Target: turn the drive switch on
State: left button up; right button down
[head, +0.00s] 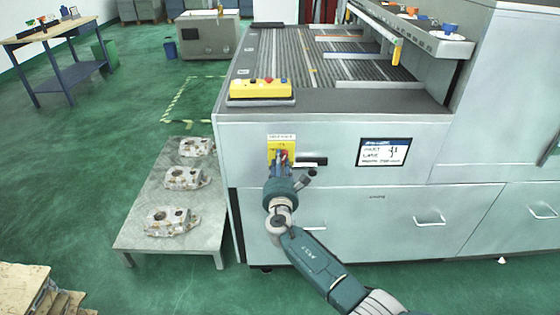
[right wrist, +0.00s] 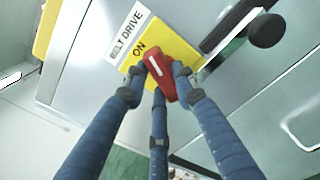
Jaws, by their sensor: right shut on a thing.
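The drive switch is a red handle (right wrist: 161,78) with a white line, on a yellow plate (right wrist: 134,85) marked "ON". A white label (right wrist: 127,33) reading "BELT DRIVE" is beside the plate. In the right wrist view the handle slants, its marked end towards the word "ON". My right gripper (right wrist: 160,78) has its blue fingers closed around the handle; they hide part of the plate. In the head view the yellow plate (head: 272,157) is on the machine's front, with my right gripper (head: 281,160) against it. My left gripper is not in view.
A black knob or handle (right wrist: 266,31) sticks out close to the switch. A yellow button box (head: 260,89) sits on the machine's top edge above. A sign (head: 384,152) is on the front panel to the right.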

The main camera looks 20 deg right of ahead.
jog(key=shift+f+n+p, duration=0.2)
jog(key=shift+n+p, duration=0.4)
jog(key=shift+n, duration=1.6)
jog(key=c, duration=1.4)
grip_release()
jog(key=shift+s, duration=0.1)
jog(key=v, duration=1.2)
jog(key=shift+r, duration=0.1)
